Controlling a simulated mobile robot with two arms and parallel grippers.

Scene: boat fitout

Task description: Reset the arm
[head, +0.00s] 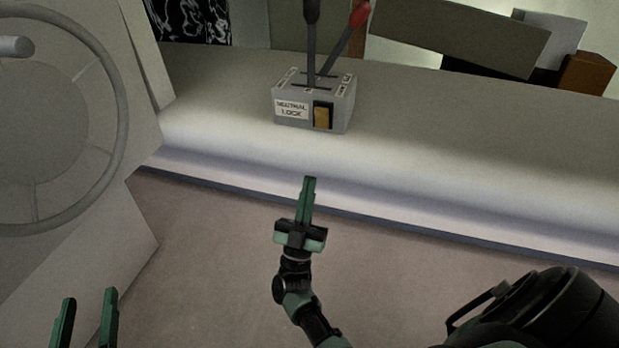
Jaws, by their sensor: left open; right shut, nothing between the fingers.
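My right gripper (307,188) is in the middle of the head view, fingers together and empty, pointing away from me towards the ledge. It is apart from the control box, which is beyond it. My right arm comes up from the bottom. My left gripper (88,305) is at the bottom left corner, its two green fingers apart with nothing between them. The rest of my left arm is out of frame.
A grey control box (341,108) labelled "NEUTRAL LOCK" stands on the pale ledge (480,150), with a black-topped lever (312,45), a red-topped lever (345,40) and a yellowish switch (322,116). A steering wheel (118,110) is at left. The floor (200,270) between my grippers looks clear.

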